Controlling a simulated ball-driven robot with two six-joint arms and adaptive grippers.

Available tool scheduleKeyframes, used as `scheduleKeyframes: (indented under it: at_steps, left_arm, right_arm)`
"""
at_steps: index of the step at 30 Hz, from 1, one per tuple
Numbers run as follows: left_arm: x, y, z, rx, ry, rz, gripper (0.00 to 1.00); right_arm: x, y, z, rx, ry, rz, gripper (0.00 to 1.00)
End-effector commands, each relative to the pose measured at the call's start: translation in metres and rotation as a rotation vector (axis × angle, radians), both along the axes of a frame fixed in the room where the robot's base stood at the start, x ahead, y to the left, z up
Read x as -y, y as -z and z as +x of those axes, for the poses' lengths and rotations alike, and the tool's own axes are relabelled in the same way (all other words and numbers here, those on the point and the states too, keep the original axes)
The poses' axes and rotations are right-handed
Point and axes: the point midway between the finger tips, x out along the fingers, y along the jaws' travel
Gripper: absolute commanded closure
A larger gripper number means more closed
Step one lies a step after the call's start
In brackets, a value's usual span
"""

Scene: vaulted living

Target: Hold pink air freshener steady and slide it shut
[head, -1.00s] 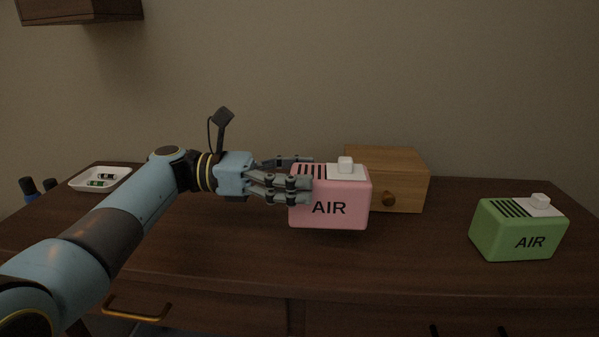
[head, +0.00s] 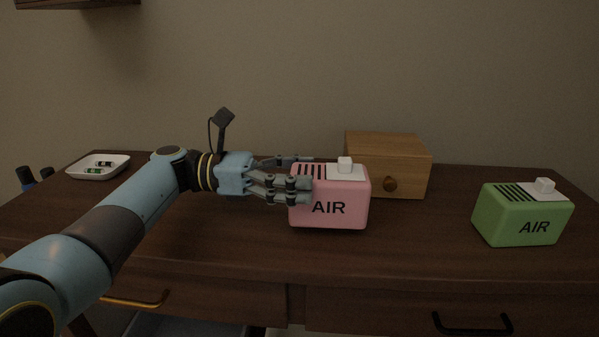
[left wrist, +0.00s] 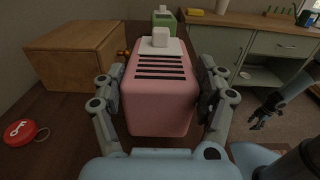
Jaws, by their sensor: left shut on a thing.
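The pink air freshener (head: 328,208) is upright above the dark dresser top, near the middle of the head view. Its white slide with a square knob (head: 345,166) covers the right part of the top. Dark vent slots (head: 308,171) show uncovered on the left part. My left gripper (head: 300,178) is shut on its left end, with fingers on the front and back sides. The left wrist view shows the freshener (left wrist: 160,95) between both fingers. I cannot tell whether its base touches the wood. My right gripper (left wrist: 262,115) shows small and dark in the left wrist view, apart from the freshener.
A wooden box with a round knob (head: 410,158) stands behind the freshener. A green air freshener (head: 515,222) stands to the right. A white tray with small items (head: 121,169) is at the far left. A red tag (left wrist: 20,132) lies near the box. Dresser top (head: 425,235) between the fresheners is clear.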

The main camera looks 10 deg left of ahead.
Motion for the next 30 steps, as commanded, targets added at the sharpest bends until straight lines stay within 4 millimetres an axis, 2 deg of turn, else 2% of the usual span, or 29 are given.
scheduleKeyframes:
  at_steps: [20, 30]
  left_arm:
    - [0.000, 0.021, 0.000, 0.001, 0.000, -0.001, 0.64]
    - [0.000, 0.020, 0.000, 0.001, 0.000, -0.001, 0.64]
  right_arm:
    - [0.000, 0.014, -0.004, -0.007, 0.000, 0.000, 0.62]
    - [0.000, 0.013, -0.004, -0.007, 0.001, 0.000, 0.62]
